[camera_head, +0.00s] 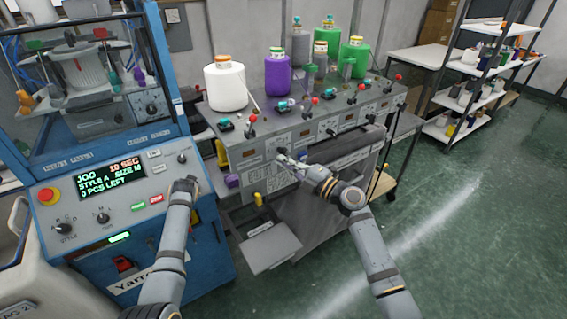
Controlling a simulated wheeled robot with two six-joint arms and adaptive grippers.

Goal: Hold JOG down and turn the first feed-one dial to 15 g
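The blue machine's control panel (125,215) is at the left, with a lit display (110,177) reading JOG, 10 SEC, STYLE A, SIZE M, 0 PCS LEFT. My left gripper (190,182) is at the panel's right end, pointing at its face and covering whatever control is under it. I cannot tell whether its fingers are open. My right gripper (283,156) reaches the front of the grey feed unit (245,160), at a small dark dial near its left end. The fingertips cover most of that dial and its scale; whether they grip it is too small to tell.
A grey tray (269,248) juts out below. Shelves (470,95) stand at the back right. The green floor at right is clear.

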